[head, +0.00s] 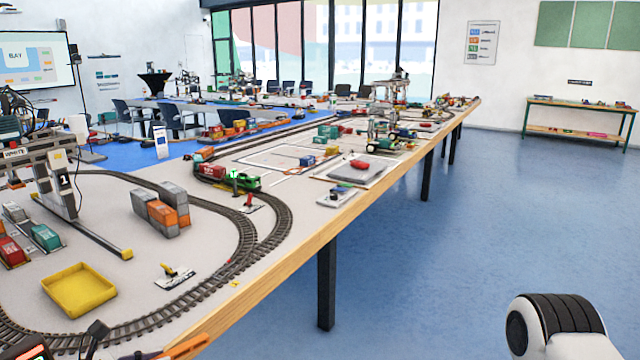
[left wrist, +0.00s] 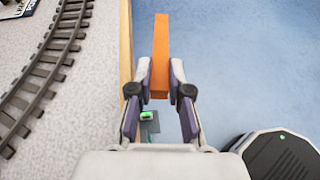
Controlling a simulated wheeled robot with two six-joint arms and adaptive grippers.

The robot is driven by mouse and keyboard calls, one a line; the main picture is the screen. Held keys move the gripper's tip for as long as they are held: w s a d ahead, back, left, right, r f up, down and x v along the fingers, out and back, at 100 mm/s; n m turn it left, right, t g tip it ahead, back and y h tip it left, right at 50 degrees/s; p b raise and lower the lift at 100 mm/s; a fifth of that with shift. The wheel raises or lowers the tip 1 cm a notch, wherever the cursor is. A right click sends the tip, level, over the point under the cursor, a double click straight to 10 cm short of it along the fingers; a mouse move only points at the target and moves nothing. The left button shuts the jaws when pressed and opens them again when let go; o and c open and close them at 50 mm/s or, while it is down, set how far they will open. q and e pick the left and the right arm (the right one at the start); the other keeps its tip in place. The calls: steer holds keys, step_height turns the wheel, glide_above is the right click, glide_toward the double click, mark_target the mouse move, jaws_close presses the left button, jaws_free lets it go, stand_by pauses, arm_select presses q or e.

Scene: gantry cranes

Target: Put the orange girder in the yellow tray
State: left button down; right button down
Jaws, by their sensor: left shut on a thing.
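The orange girder (left wrist: 160,48) is a long plain bar, seen in the left wrist view. My left gripper (left wrist: 163,82) is shut on it, with a finger on each side near its near end. The girder points away from the gripper and appears beside the table edge, over the blue floor. The yellow tray (head: 78,290) is empty and lies on the table at the lower left of the head view. My left gripper is not clear in the head view. My right gripper is out of view.
A curved rail track (head: 235,245) runs right of the tray and in front of it. A grey gantry crane (head: 60,185) stands behind the tray. The table edge (head: 300,245) borders open floor.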

arm_select(q)
steer(key=s+d+f+m+g+h+b, duration=0.2)
steer(key=s+d+f, duration=0.15)
steer(key=d, duration=0.45)
steer(key=s+d+f+m+g+h+b, duration=0.1)
steer(key=s+d+f+m, duration=0.1)
steer(key=s+d, duration=0.4)
step_height(320, 180, up, 11)
steer(key=w+d+p, duration=0.2)
steer(key=p, duration=1.2)
steer(key=shift+w, duration=0.2)
